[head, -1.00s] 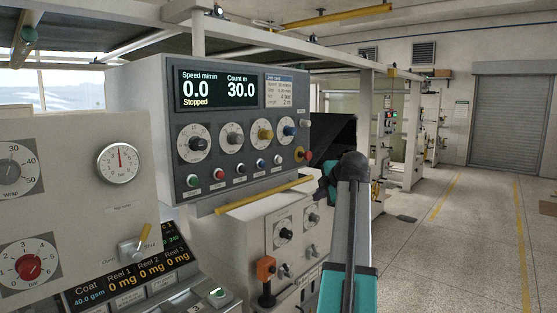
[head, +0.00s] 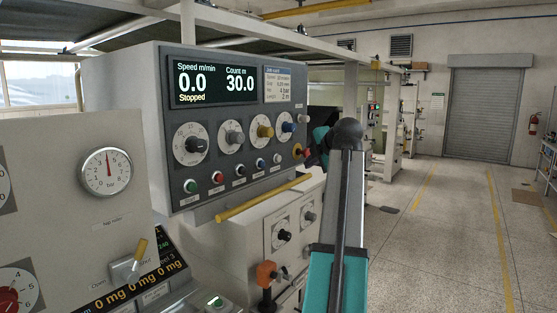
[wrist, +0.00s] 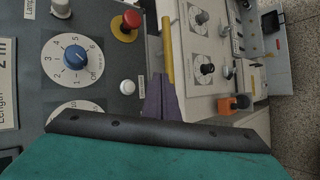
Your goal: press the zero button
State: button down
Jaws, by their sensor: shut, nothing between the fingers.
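The grey control panel (head: 240,125) carries a row of small push buttons under its dials: green (head: 190,186), red (head: 217,177), black (head: 240,170), blue (head: 260,163) and white (head: 278,158). Their labels are too small to read, so I cannot tell which is the zero button. The white button (wrist: 127,87) also shows in the wrist view, left of my gripper (wrist: 161,88) and apart from it. My gripper is shut and empty, its purple-grey fingers near the panel's right edge. In the head view my arm hides most of it.
A red stop knob with a yellow collar (wrist: 126,25) sticks out near the panel's right edge. A yellow rail (head: 262,197) runs below the panel. A lower cabinet with dials (head: 284,236) and an orange-topped handle (head: 266,273) stands beneath. Open floor (head: 440,245) lies to the right.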

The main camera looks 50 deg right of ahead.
dwell(0.4)
jog(key=w, duration=0.8)
jog(key=shift+w, duration=0.25)
jog(key=shift+w, duration=0.95)
dwell(3.3)
jog(key=shift+s+b, duration=0.15)
jog(key=shift+b, duration=0.15)
jog(key=shift+s, duration=0.75)
jog(key=shift+s+b, duration=0.4)
jog(key=shift+s, duration=2.1)
